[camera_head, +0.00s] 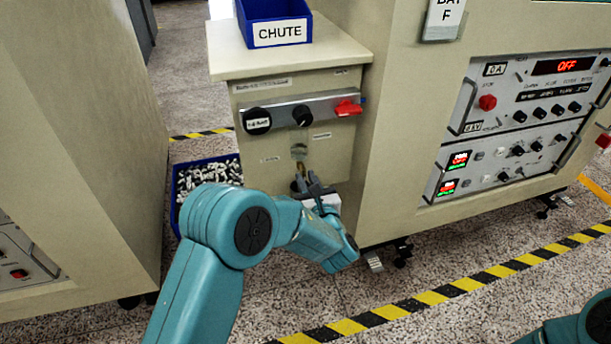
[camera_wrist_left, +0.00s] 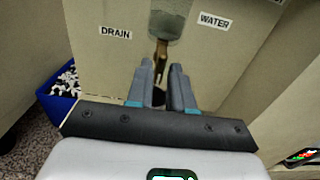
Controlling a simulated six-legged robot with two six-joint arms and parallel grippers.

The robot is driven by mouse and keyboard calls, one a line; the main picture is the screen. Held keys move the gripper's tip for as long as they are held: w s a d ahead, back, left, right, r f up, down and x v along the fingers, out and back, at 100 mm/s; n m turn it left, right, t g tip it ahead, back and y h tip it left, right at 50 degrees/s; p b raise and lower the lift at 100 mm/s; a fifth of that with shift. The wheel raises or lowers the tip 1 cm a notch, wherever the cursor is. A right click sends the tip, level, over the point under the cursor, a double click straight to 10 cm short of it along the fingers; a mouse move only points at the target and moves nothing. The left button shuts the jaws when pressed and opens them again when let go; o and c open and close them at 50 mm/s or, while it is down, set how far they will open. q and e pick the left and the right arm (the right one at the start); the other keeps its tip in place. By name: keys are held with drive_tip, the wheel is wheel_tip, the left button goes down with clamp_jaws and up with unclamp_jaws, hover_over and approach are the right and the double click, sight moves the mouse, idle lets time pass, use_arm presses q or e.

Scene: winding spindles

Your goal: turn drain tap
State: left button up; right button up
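The drain tap shows in the left wrist view as a grey-green body (camera_wrist_left: 180,22) with a brass lever (camera_wrist_left: 161,52) hanging below it, between the DRAIN (camera_wrist_left: 116,33) and WATER (camera_wrist_left: 214,20) labels. In the head view the tap (camera_head: 299,152) is on the lower front of the beige cabinet. My left gripper (camera_head: 308,182) is just below it. In the left wrist view its fingers (camera_wrist_left: 161,70) are apart, with the lever's lower end near the gap between the tips; I see no clear contact. A dark round opening shows between the fingers. My right gripper is out of view.
Above the tap are a black knob (camera_head: 303,115), a red switch (camera_head: 348,107) and a blue CHUTE bin (camera_head: 275,22). A blue crate of small pieces (camera_head: 207,180) stands on the floor at left. An instrument cabinet (camera_head: 400,130) stands close on the right.

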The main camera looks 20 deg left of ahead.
use_arm(q)
drive_tip(key=p+v, duration=0.4)
drive_tip(key=v, duration=1)
drive_tip(key=shift+s+d, duration=0.25)
drive_tip(key=shift+s, duration=0.1)
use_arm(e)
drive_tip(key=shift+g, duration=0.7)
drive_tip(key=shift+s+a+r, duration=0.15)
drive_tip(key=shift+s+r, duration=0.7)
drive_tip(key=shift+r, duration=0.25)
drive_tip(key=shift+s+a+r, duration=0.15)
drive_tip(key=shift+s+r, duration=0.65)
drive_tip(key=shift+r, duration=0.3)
use_arm(q)
drive_tip(key=shift+r, duration=0.1)
